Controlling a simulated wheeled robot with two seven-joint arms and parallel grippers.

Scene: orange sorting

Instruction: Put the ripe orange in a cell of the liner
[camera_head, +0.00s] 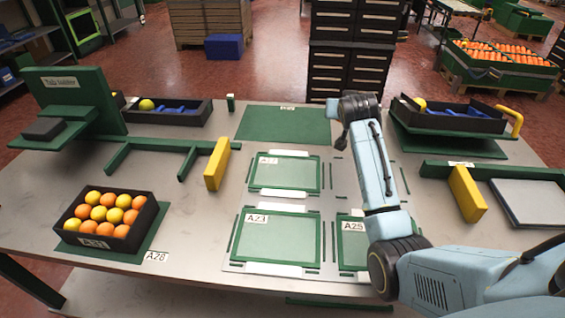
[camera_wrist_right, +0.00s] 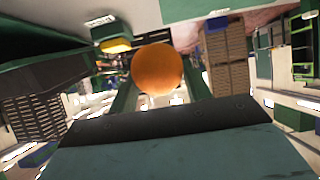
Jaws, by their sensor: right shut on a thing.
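In the right wrist view a ripe orange (camera_wrist_right: 158,69) sits between the fingertips of my right gripper (camera_wrist_right: 160,82), which is shut on it. In the head view my right arm reaches over the middle of the table; the orange does not show there. A black crate (camera_head: 207,119) at the back left holds a blue liner (camera_head: 176,110) with one yellow fruit (camera_head: 146,104). A second black crate (camera_head: 487,125) at the back right also holds a blue liner (camera_head: 462,112) and a yellow fruit (camera_head: 420,103). Their individual cells are too small to tell. My left gripper is not in view.
A black crate (camera_head: 93,243) of orange and yellow fruit stands at the front left. Yellow blocks (camera_head: 217,164) (camera_head: 467,194) and green rails (camera_head: 160,144) stand up from the table. A green sign stand (camera_head: 88,92) is at the left. Green framed mats (camera_head: 277,238) lie flat mid-table.

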